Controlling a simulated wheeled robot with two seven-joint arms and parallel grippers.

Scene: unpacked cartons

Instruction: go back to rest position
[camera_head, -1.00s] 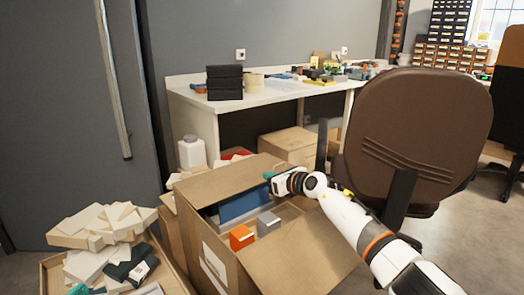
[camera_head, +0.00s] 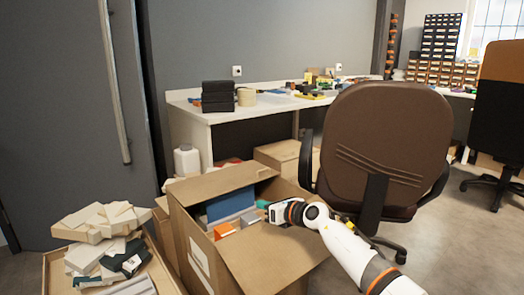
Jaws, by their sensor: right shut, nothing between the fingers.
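My right gripper (camera_head: 262,207) is at the end of my white arm, which comes in from the lower right. It is shut and holds nothing; its teal fingertips are over the right part of the open carton (camera_head: 205,251). Inside the carton are a blue box (camera_head: 230,204), an orange box (camera_head: 224,230) and a grey box (camera_head: 249,219). The gripper's tips are close to the grey box; I cannot tell whether they touch. My left gripper is out of view.
A brown office chair (camera_head: 385,140) stands right behind my right arm. A box of stacked cartons and packs (camera_head: 105,240) is at the lower left. A white workbench (camera_head: 195,110) with tools is behind. Bare floor (camera_head: 460,250) lies at the right.

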